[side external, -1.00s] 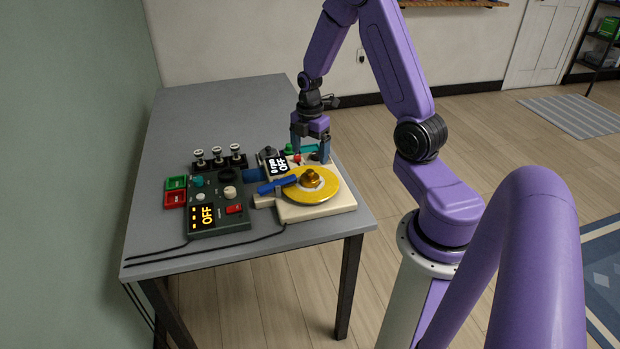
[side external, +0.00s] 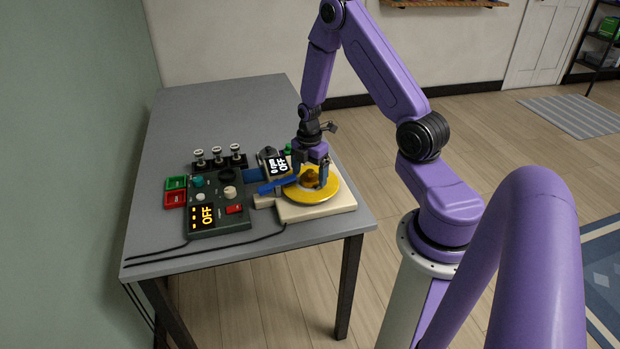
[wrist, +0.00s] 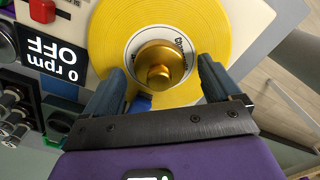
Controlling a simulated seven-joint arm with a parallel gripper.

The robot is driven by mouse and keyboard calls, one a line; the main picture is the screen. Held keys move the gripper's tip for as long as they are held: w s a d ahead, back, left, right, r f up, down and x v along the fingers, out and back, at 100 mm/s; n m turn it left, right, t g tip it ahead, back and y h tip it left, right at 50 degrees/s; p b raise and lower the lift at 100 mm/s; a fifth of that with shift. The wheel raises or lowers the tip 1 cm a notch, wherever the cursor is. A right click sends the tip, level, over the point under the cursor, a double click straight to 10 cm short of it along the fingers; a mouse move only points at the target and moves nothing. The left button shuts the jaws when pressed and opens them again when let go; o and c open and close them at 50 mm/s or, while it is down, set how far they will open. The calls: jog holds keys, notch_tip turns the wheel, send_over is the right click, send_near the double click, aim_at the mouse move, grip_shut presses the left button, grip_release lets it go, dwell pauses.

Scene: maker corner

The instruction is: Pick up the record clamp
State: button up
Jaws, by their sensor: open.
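The record clamp (wrist: 162,67) is a gold, stepped round knob at the centre of a yellow record (wrist: 205,35) on a cream turntable. In the side view the clamp (side external: 309,178) is partly hidden by my gripper. My gripper (side external: 310,178) is open and reaches down over the yellow record (side external: 326,195). In the wrist view its two blue-grey fingers (wrist: 162,72) stand apart, left and right of the clamp's near side. The clamp looks free of both fingers. How high the fingertips are above the record is hard to tell.
A blue arm piece (side external: 277,185) lies by the record's left edge. A display reading "0 rpm OFF" (side external: 279,166) stands behind it. A dark control box (side external: 222,217) and red and green trays (side external: 175,199) are to the left. The table's back (side external: 215,115) is clear.

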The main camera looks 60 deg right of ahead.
jog(key=c, duration=1.3)
jog(key=shift+r, duration=0.2)
